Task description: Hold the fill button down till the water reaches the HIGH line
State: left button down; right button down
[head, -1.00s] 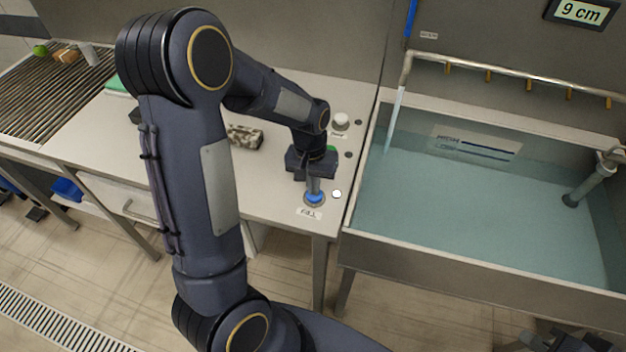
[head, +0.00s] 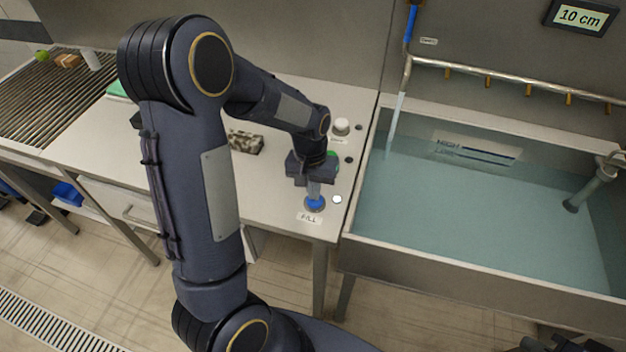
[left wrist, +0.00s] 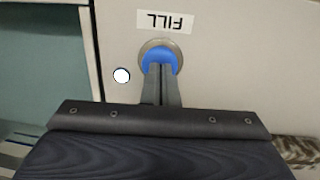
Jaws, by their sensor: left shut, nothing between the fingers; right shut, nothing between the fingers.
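My left gripper (head: 314,187) points down with its fingers shut and empty. The level plate (head: 475,148) on the back wall shows HIGH above LOW. The LOW mark looks under water, and the surface is close below the HIGH line. The display (head: 579,16) reads 10 cm. My right gripper is not clearly seen.
A small white lamp (head: 337,199) is lit beside the button. A pale knob (head: 341,127) stands further back on the counter. A camouflage-patterned block (head: 246,141) lies behind my left arm. A drain pipe (head: 587,184) stands in the tank's right end.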

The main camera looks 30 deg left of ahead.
pick_arm(q)
notch_tip(320, 180, up, 3)
jog(key=p, duration=0.3)
jog(key=shift+w+a+r, duration=0.1)
jog(key=shift+a+r, duration=0.05)
jog(key=shift+r, duration=0.05)
notch_tip(320, 180, up, 10)
jog(key=shift+w+a+r+b, duration=0.25)
jog(key=shift+w+a+b, duration=0.05)
jog(key=shift+a, duration=0.15)
dwell(0.6)
jog(key=s+d+r+t+h, duration=0.1)
jog(key=s+d+t, duration=0.2)
jog(key=s, duration=0.6)
jog(key=s+d+r+m+t+h, duration=0.1)
jog(key=s+d+r+t, duration=0.1)
jog(key=s, duration=0.7)
jog(key=shift+s+d+t+h, duration=0.4)
jog(key=shift+d+t, duration=0.1)
jog(key=shift+d, duration=0.1)
